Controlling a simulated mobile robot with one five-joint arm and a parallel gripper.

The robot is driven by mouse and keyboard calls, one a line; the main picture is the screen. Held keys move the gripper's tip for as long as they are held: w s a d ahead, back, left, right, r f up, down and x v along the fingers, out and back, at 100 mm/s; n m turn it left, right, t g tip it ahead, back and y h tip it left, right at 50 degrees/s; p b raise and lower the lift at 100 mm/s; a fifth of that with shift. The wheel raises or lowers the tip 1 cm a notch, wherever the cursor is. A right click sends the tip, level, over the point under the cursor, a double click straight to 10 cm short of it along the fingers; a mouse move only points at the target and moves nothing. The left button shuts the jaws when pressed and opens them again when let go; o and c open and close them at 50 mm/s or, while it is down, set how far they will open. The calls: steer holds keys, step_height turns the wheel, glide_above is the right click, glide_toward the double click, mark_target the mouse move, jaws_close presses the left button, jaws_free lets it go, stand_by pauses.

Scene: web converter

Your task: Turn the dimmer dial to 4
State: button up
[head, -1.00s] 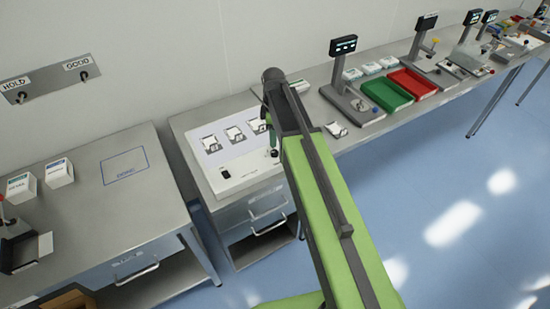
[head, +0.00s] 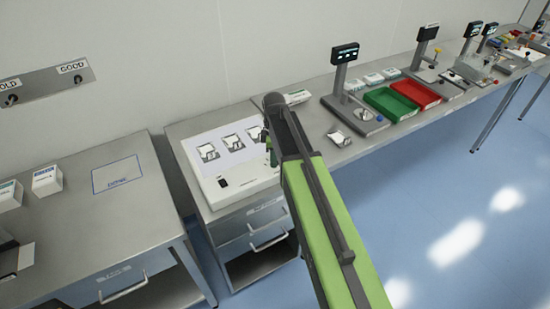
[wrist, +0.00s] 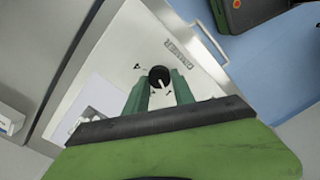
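The dimmer dial (wrist: 159,76) is a round black knob with a white pointer line, set on a pale panel (wrist: 122,62) next to a "DIMMER" label. My gripper (wrist: 161,87) has its two green fingers apart, one on each side of the dial in the wrist view; I cannot tell whether they touch it. The scale marks near the dial are too small to read. In the head view the white panel (head: 233,188) sits on a steel bench, and my arm largely hides the dial area.
A green tray (head: 390,103) and a red tray (head: 416,94) stand farther right. A steel table (head: 110,215) with white boxes is at left.

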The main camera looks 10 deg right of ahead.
jaws_close()
steer(key=shift+w, duration=0.1)
steer(key=shift+m, duration=0.4)
steer(key=m, duration=0.4)
steer(key=shift+d+m, duration=0.1)
steer(key=shift+m, duration=0.3)
steer(key=m, duration=0.3)
steer(key=shift+m, duration=0.3)
steer(key=m, duration=0.4)
steer(key=shift+w+m, duration=0.1)
steer(key=shift+m, duration=0.2)
steer(key=m, duration=0.6)
steer(key=shift+d, duration=0.15)
steer(key=m, duration=0.7)
